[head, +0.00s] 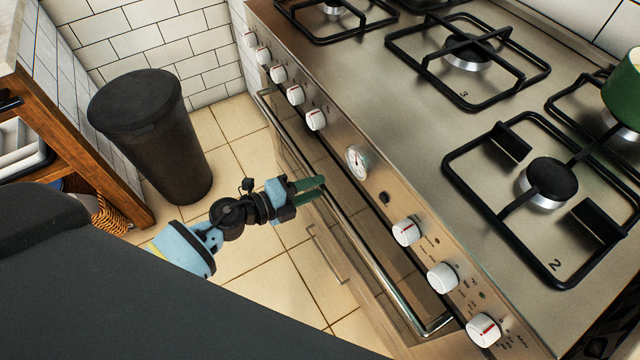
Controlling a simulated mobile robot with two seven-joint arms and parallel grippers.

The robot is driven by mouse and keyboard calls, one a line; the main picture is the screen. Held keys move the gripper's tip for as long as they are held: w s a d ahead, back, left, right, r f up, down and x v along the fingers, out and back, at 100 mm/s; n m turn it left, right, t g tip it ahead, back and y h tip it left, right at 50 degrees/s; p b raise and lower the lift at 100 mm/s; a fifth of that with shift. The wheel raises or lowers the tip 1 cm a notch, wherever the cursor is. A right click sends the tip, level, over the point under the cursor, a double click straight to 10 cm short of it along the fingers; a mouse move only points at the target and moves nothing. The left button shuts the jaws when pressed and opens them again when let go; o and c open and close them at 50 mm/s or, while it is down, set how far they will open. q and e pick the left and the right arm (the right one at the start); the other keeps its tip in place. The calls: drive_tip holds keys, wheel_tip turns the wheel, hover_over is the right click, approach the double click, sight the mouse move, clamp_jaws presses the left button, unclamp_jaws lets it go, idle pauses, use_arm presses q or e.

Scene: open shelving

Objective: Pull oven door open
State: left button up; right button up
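The oven's front is seen steeply from above, with a long metal door handle (374,262) running along it below the knob panel. The oven door (352,205) shows as a dark glass strip behind the handle and looks closed. My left gripper (322,187) reaches in from the left, its two green fingers at the handle's middle. The fingers lie close together and overlap the bar in the picture. Whether they are closed around it or only beside it is unclear. My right gripper is out of view.
The stove top (420,110) with black burner grates is above the oven, with a green pot (625,90) at right. White knobs (406,232) line the panel. A black bin (150,135) and wooden counter (75,135) stand left. Tiled floor (270,285) is clear before the oven.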

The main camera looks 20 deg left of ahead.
use_arm(q)
drive_tip(key=shift+x, duration=1.25)
clamp_jaws()
